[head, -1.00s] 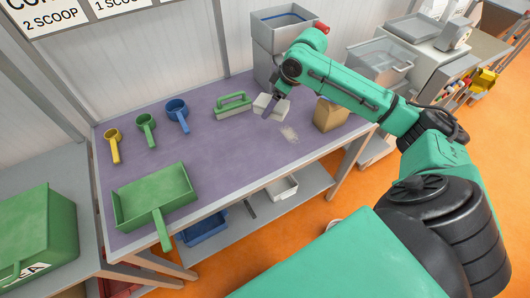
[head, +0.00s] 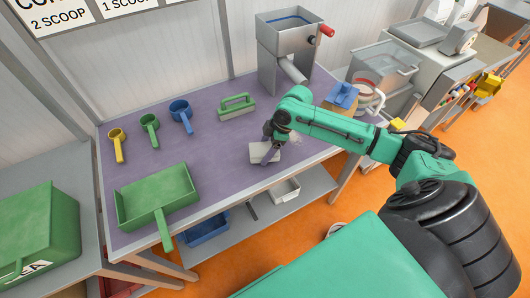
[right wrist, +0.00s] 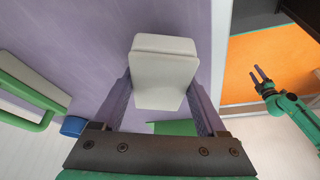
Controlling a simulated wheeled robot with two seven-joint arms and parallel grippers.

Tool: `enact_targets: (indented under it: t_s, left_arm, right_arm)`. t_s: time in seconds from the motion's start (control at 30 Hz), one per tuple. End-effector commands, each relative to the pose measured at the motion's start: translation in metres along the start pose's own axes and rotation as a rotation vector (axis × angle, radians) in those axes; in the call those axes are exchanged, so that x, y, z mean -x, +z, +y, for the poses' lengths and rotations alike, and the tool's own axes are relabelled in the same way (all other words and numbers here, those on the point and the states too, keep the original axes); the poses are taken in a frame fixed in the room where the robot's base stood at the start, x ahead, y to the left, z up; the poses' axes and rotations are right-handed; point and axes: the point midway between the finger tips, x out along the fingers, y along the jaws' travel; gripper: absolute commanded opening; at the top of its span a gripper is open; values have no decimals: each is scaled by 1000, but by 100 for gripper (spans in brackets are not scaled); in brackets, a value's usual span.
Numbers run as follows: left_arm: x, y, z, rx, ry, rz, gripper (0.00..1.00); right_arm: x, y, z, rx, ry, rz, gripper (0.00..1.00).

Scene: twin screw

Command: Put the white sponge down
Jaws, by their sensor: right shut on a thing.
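The white sponge (head: 264,151) is a pale block near the front edge of the purple table (head: 215,150). My right gripper (head: 267,140) is shut on it from above. In the right wrist view the sponge (right wrist: 165,65) sits between the two fingers of the right gripper (right wrist: 163,108). I cannot tell whether its underside touches the table. My left gripper (right wrist: 259,74) shows only in the right wrist view, with its fingers apart and empty, over the floor side.
Yellow (head: 117,143), green (head: 150,129) and blue (head: 181,114) scoops stand at the back left. A grey hopper (head: 287,45) stands at the back right. Table left of the sponge is clear.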

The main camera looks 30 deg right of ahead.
Motion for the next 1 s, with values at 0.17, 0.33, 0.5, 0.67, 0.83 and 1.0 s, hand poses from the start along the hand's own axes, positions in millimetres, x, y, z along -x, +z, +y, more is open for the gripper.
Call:
enact_targets:
  t_s: [0.17, 0.33, 0.5, 0.67, 0.83, 1.0]
  left_arm:
    - [2, 0, 0, 0, -1, -1, 57]
    - [2, 0, 0, 0, -1, -1, 57]
    - [0, 0, -1, 0, -1, -1, 57]
    - [-2, 1, -1, 0, -1, -1, 57]
    - [-2, 1, -1, 0, -1, -1, 57]
    - [-3, 1, -1, 0, -1, -1, 57]
  right_arm:
    - [-22, 9, 0, -1, 0, 1, 30]
    - [-22, 9, 0, -1, 1, 1, 30]
    - [-26, 11, 0, -2, 0, 1, 30]
    - [-32, 13, -1, -3, -3, -1, 30]
    - [-36, 16, -3, -4, -8, -4, 97]
    - [-38, 17, -5, -6, -14, -6, 100]
